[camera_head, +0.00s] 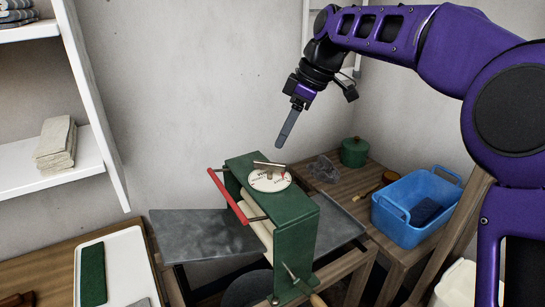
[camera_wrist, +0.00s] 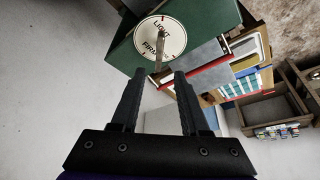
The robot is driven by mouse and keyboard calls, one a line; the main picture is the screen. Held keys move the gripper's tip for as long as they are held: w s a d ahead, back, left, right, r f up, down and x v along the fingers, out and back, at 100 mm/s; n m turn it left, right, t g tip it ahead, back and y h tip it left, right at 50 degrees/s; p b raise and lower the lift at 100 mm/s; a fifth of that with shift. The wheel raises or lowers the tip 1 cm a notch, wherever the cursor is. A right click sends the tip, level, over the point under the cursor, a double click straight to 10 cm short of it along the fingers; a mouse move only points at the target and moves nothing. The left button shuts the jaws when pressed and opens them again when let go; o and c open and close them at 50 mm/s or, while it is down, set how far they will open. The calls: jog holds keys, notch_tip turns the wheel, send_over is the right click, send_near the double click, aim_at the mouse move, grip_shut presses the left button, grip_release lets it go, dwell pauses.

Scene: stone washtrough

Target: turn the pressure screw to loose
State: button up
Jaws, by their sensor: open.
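The pressure screw (camera_head: 269,166) is a thin metal crossbar over a round white dial (camera_head: 270,183) on top of a green mangle (camera_head: 305,215). In the wrist view the screw's bar (camera_wrist: 159,50) stands over the dial (camera_wrist: 172,37), which carries "LIGHT", "FIRM" and red marks. The bar's near end points down the picture toward the gap between the fingers. My gripper (camera_head: 284,138) is above and slightly right of the screw, pointing down, apart from it. In the wrist view my gripper (camera_wrist: 157,85) is open and empty, its two fingers well apart.
A red bar (camera_head: 227,195) sticks out at the mangle's left, and a crank handle (camera_head: 305,290) at its front. Grey metal trays (camera_head: 200,230) flank it. A green pot (camera_head: 354,151) and a blue tub (camera_head: 415,205) stand to the right. The air above the screw is free.

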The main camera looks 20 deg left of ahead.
aim_at(270, 162)
jog(key=x, duration=0.8)
jog(key=shift+c, duration=0.3)
jog(key=shift+r, duration=0.1)
grip_shut()
